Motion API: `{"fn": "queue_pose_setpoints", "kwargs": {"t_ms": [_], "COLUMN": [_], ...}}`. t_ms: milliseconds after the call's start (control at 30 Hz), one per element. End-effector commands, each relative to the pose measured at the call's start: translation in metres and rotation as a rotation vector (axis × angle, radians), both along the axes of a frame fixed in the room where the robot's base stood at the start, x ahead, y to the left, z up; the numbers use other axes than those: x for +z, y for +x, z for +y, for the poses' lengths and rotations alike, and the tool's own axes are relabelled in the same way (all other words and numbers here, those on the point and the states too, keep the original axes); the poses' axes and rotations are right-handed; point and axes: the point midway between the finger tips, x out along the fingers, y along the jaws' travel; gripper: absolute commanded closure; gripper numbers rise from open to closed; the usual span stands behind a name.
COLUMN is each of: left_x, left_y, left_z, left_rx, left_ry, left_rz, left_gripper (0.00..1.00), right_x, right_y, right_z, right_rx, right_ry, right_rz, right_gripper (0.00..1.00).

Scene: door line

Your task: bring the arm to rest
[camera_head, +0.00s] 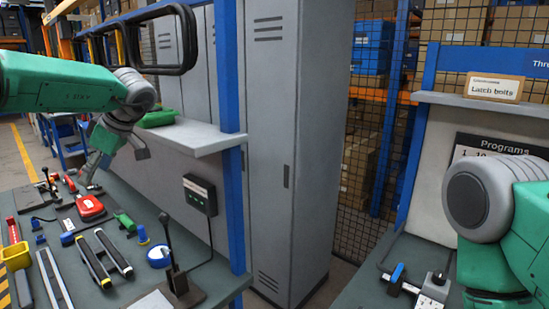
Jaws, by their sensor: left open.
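My left arm comes in from the left, green with grey joints, and bends down over the left workbench (140,262). My left gripper (91,167) is small in the picture, hanging above the far part of that bench near a red case (90,207). It is open, and I see nothing held in it. Whether it touches anything below is too small to tell. My right arm shows at the right edge as a grey joint and green links. Its gripper is out of view.
Tools, a yellow bin (16,257) and a lever stand (177,278) crowd the left bench. A grey shelf (195,139) and blue post (231,120) stand beside the left arm. Grey lockers (282,150) fill the middle. A right bench holds small parts under a "Latch bolts" sign (494,87).

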Motion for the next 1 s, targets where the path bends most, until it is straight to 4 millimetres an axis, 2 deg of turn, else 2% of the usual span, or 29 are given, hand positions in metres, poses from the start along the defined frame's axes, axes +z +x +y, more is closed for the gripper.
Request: {"fn": "queue_pose_setpoints", "kwargs": {"t_ms": [33, 167, 200, 267, 300, 367, 400, 467, 500, 567, 600, 667, 700, 833, 1000], "left_x": [-0.026, -0.097, -0.124, -0.165, -0.193, -0.231, -0.254, -0.289, -0.309, -0.338, -0.355, -0.377, -0.388, -0.411, -0.418], "left_y": [0.003, 0.012, 0.012, 0.006, -0.003, -0.020, -0.035, -0.063, -0.083, -0.117, -0.142, -0.182, -0.208, -0.288, -0.374], "left_z": [-0.003, -0.012, -0.018, -0.031, -0.042, -0.058, -0.069, -0.082, -0.090, -0.101, -0.107, -0.115, -0.119, -0.126, -0.126], "left_rx": [-0.051, -0.271, -0.374, -0.544, -0.660, -0.819, -0.915, -1.048, -1.129, -1.239, -1.302, -1.389, -1.436, -1.546, -1.617], "left_ry": [0.102, 0.365, 0.427, 0.485, 0.500, 0.492, 0.471, 0.421, 0.379, 0.306, 0.251, 0.163, 0.104, -0.077, -0.271], "left_rz": [0.001, -0.047, -0.063, -0.081, -0.088, -0.088, -0.080, -0.058, -0.039, 0.000, 0.030, 0.082, 0.119, 0.237, 0.377], "left_gripper": [0.41, 0.41, 0.41, 0.41, 0.41, 0.41, 0.41, 0.41, 0.41, 0.41, 0.41, 0.41, 0.41, 0.41, 0.41], "right_x": [0.000, 0.000, 0.000, 0.000, 0.000, 0.000, 0.000, 0.000, 0.000, 0.000, 0.000, 0.000, 0.000, 0.000, 0.000], "right_y": [0.000, 0.000, 0.000, 0.000, 0.000, 0.000, 0.000, 0.000, 0.000, 0.000, 0.000, 0.000, 0.000, 0.000, 0.000], "right_z": [0.000, 0.000, 0.000, 0.000, 0.000, 0.000, 0.000, 0.000, 0.000, 0.000, 0.000, 0.000, 0.000, 0.000, 0.000], "right_rx": [0.000, 0.000, -0.001, -0.001, -0.001, -0.001, -0.001, -0.001, -0.001, -0.001, -0.001, -0.001, 0.000, 0.000, 0.000], "right_ry": [0.000, 0.000, 0.000, 0.000, 0.000, 0.000, 0.000, 0.000, 0.000, 0.000, 0.000, 0.000, 0.000, 0.000, 0.000], "right_rz": [0.001, 0.001, 0.001, 0.001, 0.001, 0.000, 0.000, 0.000, 0.000, 0.000, 0.001, 0.001, 0.001, 0.001, 0.000], "right_gripper": [0.58, 0.58, 0.58, 0.58, 0.58, 0.58, 0.58, 0.58, 0.58, 0.58, 0.58, 0.58, 0.58, 0.58, 0.58]}}
